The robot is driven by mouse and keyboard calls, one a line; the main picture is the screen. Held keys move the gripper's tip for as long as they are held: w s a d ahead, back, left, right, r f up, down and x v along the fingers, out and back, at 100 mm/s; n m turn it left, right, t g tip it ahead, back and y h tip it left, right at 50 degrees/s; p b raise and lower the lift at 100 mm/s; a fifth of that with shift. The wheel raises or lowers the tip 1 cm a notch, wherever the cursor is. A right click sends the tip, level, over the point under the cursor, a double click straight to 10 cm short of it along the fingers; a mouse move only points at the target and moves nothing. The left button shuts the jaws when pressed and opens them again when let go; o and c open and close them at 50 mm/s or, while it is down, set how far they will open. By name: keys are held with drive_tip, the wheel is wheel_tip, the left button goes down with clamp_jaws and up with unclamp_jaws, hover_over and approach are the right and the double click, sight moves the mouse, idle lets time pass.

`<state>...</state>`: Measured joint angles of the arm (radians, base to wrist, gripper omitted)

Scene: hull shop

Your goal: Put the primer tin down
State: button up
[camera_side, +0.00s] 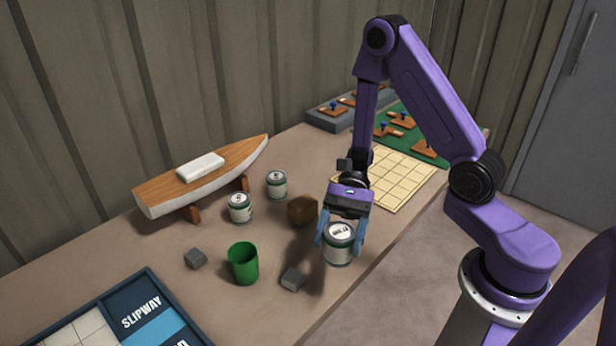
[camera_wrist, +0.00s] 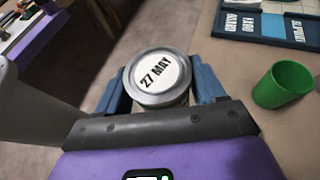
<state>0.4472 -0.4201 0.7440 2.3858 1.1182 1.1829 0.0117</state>
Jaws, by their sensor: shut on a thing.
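My gripper (camera_side: 341,240) is shut on a primer tin (camera_side: 338,255), a white-labelled can with a grey rim and a dark green band. One blue finger is on each side of it. The tin is upright near the table's front edge, seemingly a little above the top, with a shadow to its left. In the wrist view, the held tin (camera_wrist: 160,76) shows a white lid reading "27 MAY" between the fingers of my gripper (camera_wrist: 160,88). Two similar tins, one (camera_side: 240,208) and another (camera_side: 277,185), stand by the model boat.
A green cup (camera_side: 243,263), grey blocks (camera_side: 292,279) (camera_side: 195,258) and a brown lump (camera_side: 302,210) are left of the held tin. The boat (camera_side: 200,178) is at the back, the slipway tray (camera_side: 130,325) front left, a pale grid mat (camera_side: 400,178) and green board (camera_side: 417,137) behind.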

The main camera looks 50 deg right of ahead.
drive_tip(key=w+d+r+m+t+h, duration=0.1)
drive_tip(key=w+d+m+t+h, duration=0.1)
drive_tip(key=w+d+m+t, duration=1.4)
drive_tip(key=w+d+m+t+h, duration=0.2)
drive_tip(key=w+d+h, duration=0.3)
drive_tip(key=d, duration=0.4)
drive_tip(key=shift+w+d+f, duration=0.6)
drive_tip(key=shift+w+f, duration=0.95)
drive_tip(key=shift+w, duration=0.7)
drive_tip(key=shift+w+d+f, duration=0.65)
drive_tip(key=shift+w+f, duration=0.95)
drive_tip(key=shift+w, duration=0.65)
drive_tip(key=shift+w+d+f, duration=0.6)
drive_tip(key=shift+w+f, duration=0.95)
drive_tip(key=shift+w, duration=0.7)
drive_tip(key=shift+f, duration=1.4)
drive_tip(key=shift+s+f, duration=0.1)
drive_tip(key=shift+f, duration=0.1)
